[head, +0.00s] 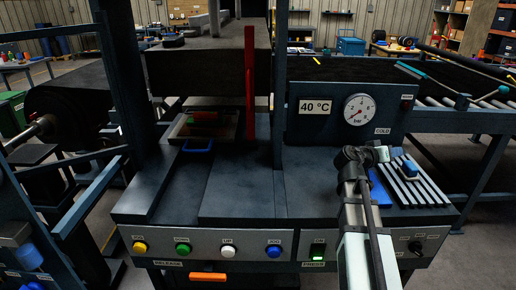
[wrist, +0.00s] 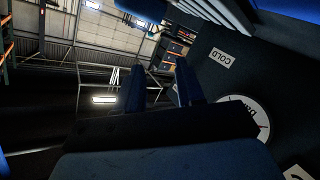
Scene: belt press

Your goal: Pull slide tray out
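The slide tray (head: 176,131) sits under the raised press block on the left of the press, with a blue handle (head: 198,147) at its front edge. A reddish and a green item lie in it. My gripper (head: 385,154) is at the right side of the press top, in front of the gauge panel and well to the right of the tray. In the wrist view my gripper's two dark blue fingers (wrist: 162,88) stand apart with nothing between them. The tray does not show in the wrist view.
A red upright bar (head: 250,85) and a dark post (head: 279,110) stand between my gripper and the tray. A slatted rack (head: 425,189) with blue pieces lies beside my gripper. The press top (head: 240,190) is clear before the tray. Buttons (head: 228,251) line the front panel.

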